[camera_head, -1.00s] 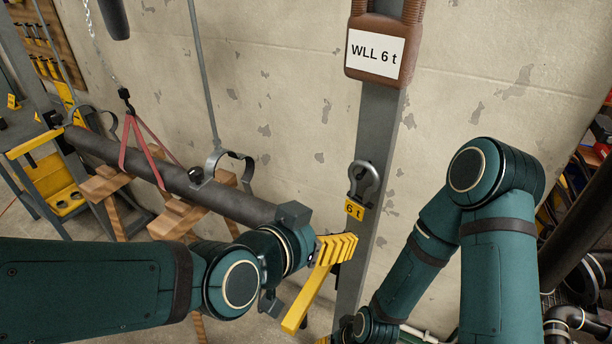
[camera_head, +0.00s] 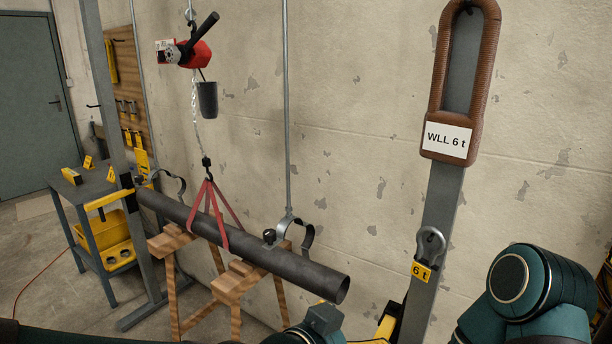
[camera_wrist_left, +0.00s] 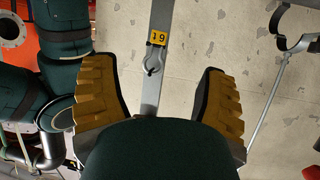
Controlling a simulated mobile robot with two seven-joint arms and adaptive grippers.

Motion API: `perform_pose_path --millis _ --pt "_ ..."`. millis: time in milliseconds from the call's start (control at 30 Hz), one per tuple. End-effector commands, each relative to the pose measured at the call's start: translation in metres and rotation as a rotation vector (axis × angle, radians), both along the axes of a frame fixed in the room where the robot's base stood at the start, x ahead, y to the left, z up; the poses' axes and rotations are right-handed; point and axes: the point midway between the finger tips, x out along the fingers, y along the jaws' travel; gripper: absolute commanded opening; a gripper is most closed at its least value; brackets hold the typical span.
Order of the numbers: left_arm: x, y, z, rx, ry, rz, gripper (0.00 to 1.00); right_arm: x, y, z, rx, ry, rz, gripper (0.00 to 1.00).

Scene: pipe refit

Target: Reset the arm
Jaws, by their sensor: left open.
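My left gripper (camera_wrist_left: 160,100) is open in the left wrist view, its two ridged yellow fingers wide apart with nothing visible between them. Beyond the fingers are the grey post (camera_wrist_left: 158,20) with its yellow tag and the wall. In the head view the left arm lies along the bottom edge, and part of a yellow finger (camera_head: 386,328) shows at the bottom, below the tagged shackle (camera_head: 430,247). My right arm (camera_head: 535,290) shows at the lower right. Its gripper is out of the picture.
A dark pipe (camera_head: 318,273) lies on wooden trestles (camera_head: 232,284), with a red sling (camera_head: 208,211) around it and a hoist (camera_head: 188,52) above. A brown sling (camera_head: 438,143) marked WLL 6 t hangs on the post. A workbench (camera_head: 70,183) stands at the left.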

Motion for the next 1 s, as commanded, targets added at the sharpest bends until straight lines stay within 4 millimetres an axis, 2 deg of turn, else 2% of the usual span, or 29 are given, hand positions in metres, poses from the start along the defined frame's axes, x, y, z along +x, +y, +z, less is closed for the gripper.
perform_pose_path --millis 100,167,267,400,467,533,667,700,800,900,1000 --pt "-0.005 0.009 -0.005 0.004 0.012 0.007 0.73 -0.008 0.008 0.0 0.0 0.0 0.0 0.41" --pt "-0.001 0.021 -0.027 0.014 0.069 0.042 0.73 -0.012 0.011 0.002 -0.004 -0.005 0.0 0.41" --pt "0.015 0.031 -0.061 0.032 0.156 0.091 0.73 -0.01 0.009 0.001 -0.003 -0.003 0.001 0.41" --pt "0.036 0.047 -0.119 0.056 0.3 0.172 0.73 -0.004 0.004 -0.002 0.002 0.003 -0.002 0.41" --pt "0.038 0.06 -0.145 0.061 0.369 0.212 0.73 -0.005 0.005 -0.001 0.001 0.001 -0.002 0.41" --pt "0.036 0.078 -0.181 0.066 0.463 0.268 0.73 -0.007 0.006 0.001 0.0 -0.002 -0.001 0.41" --pt "0.027 0.112 -0.255 0.07 0.666 0.382 0.73 -0.007 0.007 0.0 0.0 0.0 0.0 0.41" --pt "0.021 0.122 -0.277 0.068 0.728 0.417 0.73 -0.006 0.006 0.0 0.0 0.001 0.0 0.41" --pt "0.001 0.143 -0.324 0.057 0.871 0.497 0.73 -0.005 0.006 -0.001 0.0 0.001 -0.001 0.41" --pt "-0.021 0.158 -0.358 0.042 0.983 0.56 0.73 -0.006 0.007 0.0 -0.001 0.0 0.0 0.41" --pt "-0.038 0.166 -0.379 0.031 1.058 0.601 0.73 -0.007 0.007 0.0 -0.001 0.0 0.0 0.41"
